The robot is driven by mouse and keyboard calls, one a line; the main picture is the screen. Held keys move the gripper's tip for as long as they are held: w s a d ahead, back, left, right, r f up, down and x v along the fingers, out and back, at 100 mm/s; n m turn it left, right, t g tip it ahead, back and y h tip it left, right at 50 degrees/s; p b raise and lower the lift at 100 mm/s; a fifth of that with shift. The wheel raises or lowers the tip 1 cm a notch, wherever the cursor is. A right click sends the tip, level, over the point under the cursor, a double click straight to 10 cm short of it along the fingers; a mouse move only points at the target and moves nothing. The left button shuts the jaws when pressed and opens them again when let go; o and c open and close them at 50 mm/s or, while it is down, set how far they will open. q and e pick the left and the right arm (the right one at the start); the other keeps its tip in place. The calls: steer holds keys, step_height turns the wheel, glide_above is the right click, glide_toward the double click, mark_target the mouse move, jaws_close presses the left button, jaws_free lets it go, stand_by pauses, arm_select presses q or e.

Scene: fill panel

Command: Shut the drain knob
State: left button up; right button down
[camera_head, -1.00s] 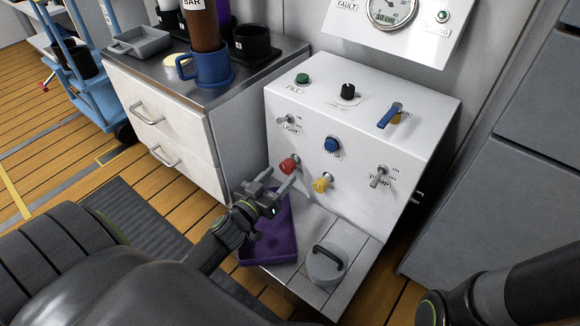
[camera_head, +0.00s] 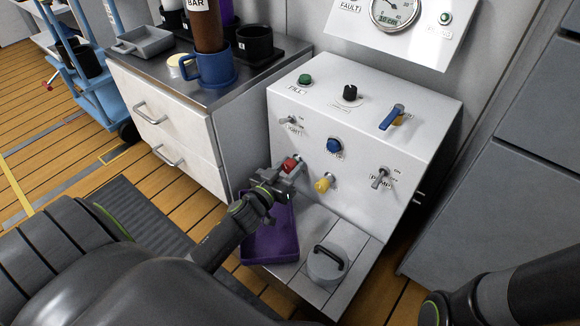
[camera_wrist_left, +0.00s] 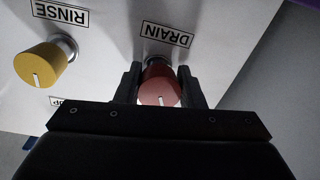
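The red drain knob (camera_head: 291,165) sticks out of the front of the white panel, at its lower left. In the left wrist view the red knob (camera_wrist_left: 159,88) sits below the DRAIN label, with a light mark on its face. My left gripper (camera_head: 287,172) has one finger on each side of the knob. In the left wrist view the fingers of my left gripper (camera_wrist_left: 161,85) appear to press against its sides. The fingers partly hide the knob in the head view. My right gripper is not in view.
The yellow rinse knob (camera_head: 324,183) is close to the right of the red one. A blue button (camera_head: 334,146), a pump switch (camera_head: 380,178) and a light switch (camera_head: 291,120) are nearby. A purple tray (camera_head: 272,240) and a grey lidded container (camera_head: 328,264) lie below.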

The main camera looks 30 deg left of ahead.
arm_select(q)
steer(key=shift+c, duration=0.6)
steer(key=m+b, duration=0.1)
steer(key=m, duration=0.2)
steer(key=shift+f, duration=0.1)
steer(key=shift+m, duration=1.2)
steer(key=o, duration=1)
